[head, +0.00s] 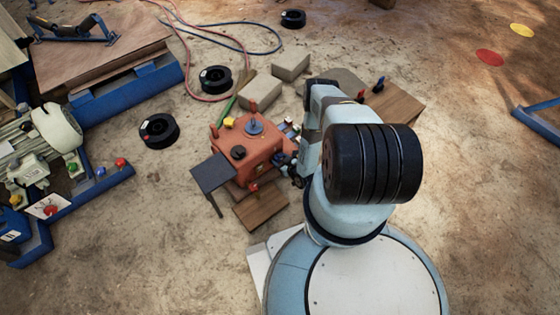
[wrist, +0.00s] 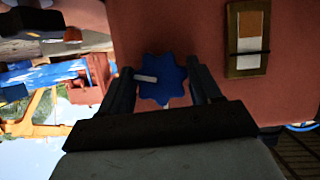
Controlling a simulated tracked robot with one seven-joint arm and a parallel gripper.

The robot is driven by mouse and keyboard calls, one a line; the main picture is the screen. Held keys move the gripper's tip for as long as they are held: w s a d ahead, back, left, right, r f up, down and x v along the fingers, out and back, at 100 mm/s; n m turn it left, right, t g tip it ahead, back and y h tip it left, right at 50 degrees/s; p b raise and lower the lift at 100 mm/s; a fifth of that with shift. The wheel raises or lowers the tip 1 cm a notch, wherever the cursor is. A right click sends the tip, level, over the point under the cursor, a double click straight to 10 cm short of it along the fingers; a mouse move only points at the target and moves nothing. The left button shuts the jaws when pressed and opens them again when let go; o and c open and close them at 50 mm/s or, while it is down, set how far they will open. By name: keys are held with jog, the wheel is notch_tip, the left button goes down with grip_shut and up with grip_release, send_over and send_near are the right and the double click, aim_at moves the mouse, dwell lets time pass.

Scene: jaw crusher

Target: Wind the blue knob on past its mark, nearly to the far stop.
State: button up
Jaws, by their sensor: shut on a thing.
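The blue knob (wrist: 162,82) is a lobed knob on the face of the orange-red machine housing (wrist: 200,30) in the wrist view. A white pointer line on it points left in that picture. My gripper (wrist: 163,88) has one finger on each side of the knob and is shut on it. In the head view the orange-red machine (head: 250,150) stands on the ground left of my arm. My gripper (head: 293,172) is at the machine's right side there, and the blue knob in it is hidden. I cannot make out the mark around the knob.
A gauge with an orange and white field (wrist: 248,38) is on the housing beside the knob. A dark plate on legs (head: 213,173) stands left of the machine. Grey blocks (head: 260,91) and a wooden board (head: 395,105) lie behind. Open sandy ground lies in front left.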

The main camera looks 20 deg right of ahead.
jog(key=shift+m+y, duration=0.4)
jog(key=shift+m, duration=0.2)
jog(key=o, duration=1)
jog(key=v, duration=1.3)
jog(key=shift+s+d+r, duration=0.2)
jog(key=shift+s+r, duration=0.05)
jog(key=shift+s, duration=0.05)
